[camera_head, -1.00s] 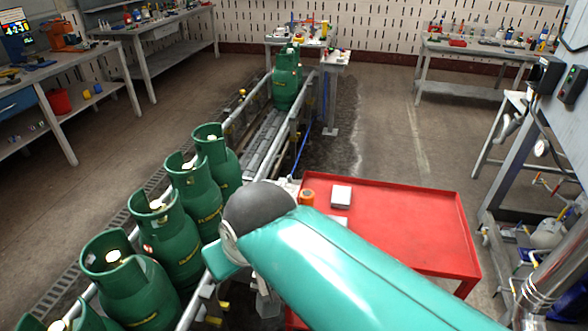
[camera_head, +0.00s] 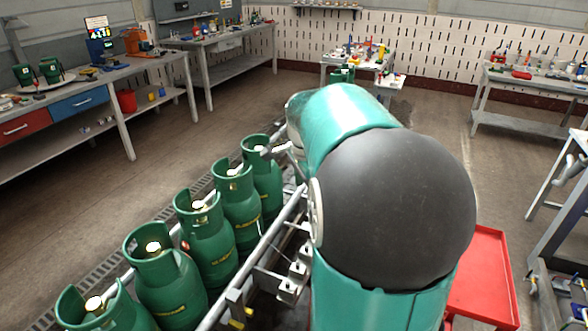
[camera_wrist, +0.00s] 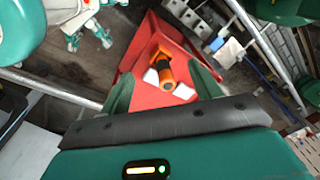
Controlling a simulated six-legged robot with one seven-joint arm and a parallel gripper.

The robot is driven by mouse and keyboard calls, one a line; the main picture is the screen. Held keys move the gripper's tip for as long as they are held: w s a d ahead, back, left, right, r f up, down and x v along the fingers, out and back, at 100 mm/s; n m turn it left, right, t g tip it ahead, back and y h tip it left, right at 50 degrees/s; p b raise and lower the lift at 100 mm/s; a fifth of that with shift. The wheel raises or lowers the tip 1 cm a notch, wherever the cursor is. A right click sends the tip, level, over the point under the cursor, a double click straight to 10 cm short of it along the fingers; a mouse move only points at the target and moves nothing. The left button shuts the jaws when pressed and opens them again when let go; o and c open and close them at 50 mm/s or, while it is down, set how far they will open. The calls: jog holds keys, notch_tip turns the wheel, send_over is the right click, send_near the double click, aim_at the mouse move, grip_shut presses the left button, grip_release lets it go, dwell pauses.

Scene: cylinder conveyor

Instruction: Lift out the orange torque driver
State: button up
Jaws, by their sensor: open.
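The orange torque driver (camera_wrist: 164,72), with dark parts, lies in the red tray-topped cart (camera_wrist: 139,48) in the wrist view. My gripper (camera_wrist: 161,74) shows there as two green fingers, spread apart with nothing between them. The driver appears in the gap between the fingers, beyond their tips; how far is hard to judge. In the head view, my arm hides the driver, the gripper and most of the red cart (camera_head: 487,278).
White pieces (camera_wrist: 184,92) lie beside the driver in the tray. Green gas cylinders (camera_head: 208,240) stand in a row on the conveyor left of my arm, behind a metal rail (camera_head: 262,245). Workbenches (camera_head: 235,38) line the back. Open floor lies between conveyor and left bench.

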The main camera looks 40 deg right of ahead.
jog(key=s+d+f+m, duration=0.1)
jog(key=d+m, duration=0.1)
jog(key=d, duration=0.2)
jog(key=s+d+f+m, duration=0.1)
jog(key=d+f+m, duration=0.1)
jog(key=d, duration=0.1)
jog(key=s+d+f+m+y, duration=0.1)
jog(key=d+m, duration=0.1)
jog(key=d, duration=0.2)
jog(key=shift+d+f+g, duration=0.2)
jog(key=shift+d+g, duration=0.1)
jog(key=shift+g, duration=0.1)
jog(key=shift+d+f+m, duration=0.15)
jog(key=shift+f+m, duration=0.1)
jog(key=shift+m, duration=0.05)
notch_tip(320, 180, down, 13)
jog(key=shift+f, duration=0.15)
jog(key=c, duration=1.2)
jog(key=o, duration=0.6)
jog(key=shift+c, duration=0.2)
jog(key=c, duration=0.5)
jog(key=shift+r, duration=3.8)
